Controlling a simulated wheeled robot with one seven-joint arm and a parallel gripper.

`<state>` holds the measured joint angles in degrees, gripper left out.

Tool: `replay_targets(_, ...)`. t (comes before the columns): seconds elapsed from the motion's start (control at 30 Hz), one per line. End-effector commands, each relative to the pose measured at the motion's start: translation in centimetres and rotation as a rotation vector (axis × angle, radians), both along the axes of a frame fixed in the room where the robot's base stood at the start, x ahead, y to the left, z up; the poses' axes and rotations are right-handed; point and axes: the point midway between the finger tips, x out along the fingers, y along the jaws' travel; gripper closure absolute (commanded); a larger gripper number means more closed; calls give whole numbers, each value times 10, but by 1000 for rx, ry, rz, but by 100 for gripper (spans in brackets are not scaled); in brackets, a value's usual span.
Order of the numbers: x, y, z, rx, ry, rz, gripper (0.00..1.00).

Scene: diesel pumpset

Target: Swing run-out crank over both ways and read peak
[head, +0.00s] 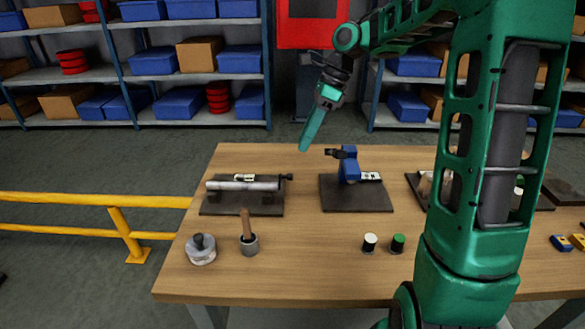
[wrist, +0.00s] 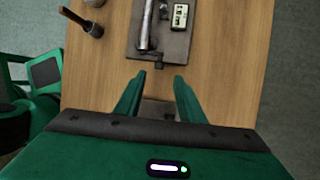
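The run-out fixture is a dark plate (head: 215,209) at the table's left, bearing a silver shaft (head: 240,185). A small black arm with a knob, seemingly the crank (head: 287,177), sticks out at the shaft's right end. A small pale readout (head: 244,177) is behind the shaft; its figures are too small to read. In the wrist view, the shaft (wrist: 146,28), black end (wrist: 158,63) and readout (wrist: 180,16) lie ahead of the fingertips. My gripper (head: 305,148) is above the table, right of and beyond the crank, apart from it. Its fingers (wrist: 157,85) are spread and empty.
A blue fixture (head: 349,165) with a readout stands on a dark plate (head: 357,201) right of the crank. A pot with a wooden handle (head: 249,243), a metal knobbed disc (head: 201,250) and white and green cylinders stand in front. A yellow rail (head: 90,200) is at left.

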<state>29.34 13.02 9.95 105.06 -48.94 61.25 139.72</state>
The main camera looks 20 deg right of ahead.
Motion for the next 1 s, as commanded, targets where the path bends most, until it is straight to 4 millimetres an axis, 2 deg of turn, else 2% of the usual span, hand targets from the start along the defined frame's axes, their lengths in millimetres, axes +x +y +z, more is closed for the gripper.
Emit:
replay_targets(0.5, -1, 36, -75, 0, 1, 4, 65)
replay_targets(0.7, -1, 42, -88, -1, 0, 4, 65)
replay_targets(1.0, -1, 42, -90, -2, -1, 4, 65)
